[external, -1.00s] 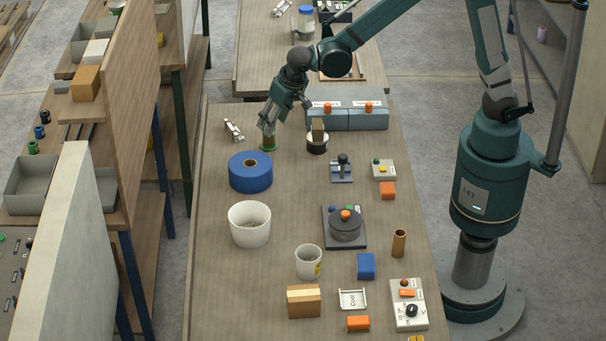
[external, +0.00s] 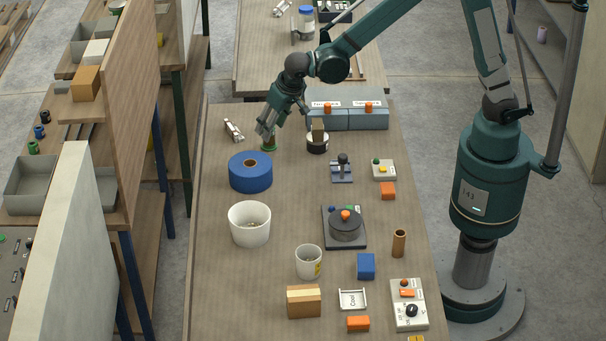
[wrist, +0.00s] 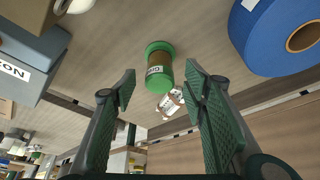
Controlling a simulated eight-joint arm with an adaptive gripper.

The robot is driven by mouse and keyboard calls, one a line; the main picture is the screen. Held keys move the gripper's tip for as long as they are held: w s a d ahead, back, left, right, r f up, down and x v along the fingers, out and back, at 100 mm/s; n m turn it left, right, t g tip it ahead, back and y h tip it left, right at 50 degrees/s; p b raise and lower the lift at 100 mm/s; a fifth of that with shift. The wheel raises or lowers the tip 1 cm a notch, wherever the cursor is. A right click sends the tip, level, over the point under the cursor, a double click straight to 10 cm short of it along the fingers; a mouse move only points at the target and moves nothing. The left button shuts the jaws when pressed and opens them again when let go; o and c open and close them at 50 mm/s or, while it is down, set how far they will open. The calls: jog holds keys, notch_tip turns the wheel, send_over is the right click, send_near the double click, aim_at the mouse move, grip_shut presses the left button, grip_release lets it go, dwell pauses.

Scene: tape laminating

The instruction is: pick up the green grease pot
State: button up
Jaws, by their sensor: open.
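The green grease pot (wrist: 160,68) has green ends, a brown middle and a small white label. In the wrist view it lies in line with the gap between my fingers, with clear space on both sides. In the external view the pot (external: 269,145) stands near the far left of the bench, partly hidden by my fingers. My gripper (external: 265,131) is open and empty, tilted, right at the pot. Its two green-padded fingers also show in the wrist view (wrist: 160,78). I cannot tell how far the fingertips reach past the pot's top.
A blue tape roll (external: 250,174) lies just in front of the pot. A black-and-white round item (external: 317,143) stands to its right, with grey labelled boxes (external: 349,118) behind. A small white item (external: 234,129) lies to the left. A white tub (external: 249,224) stands nearer.

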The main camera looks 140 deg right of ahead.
jog(key=shift+b+x, duration=0.85)
jog(key=shift+x, duration=1.8)
jog(key=shift+a, duration=0.1)
jog(key=shift+c, duration=0.3)
jog(key=c, duration=1)
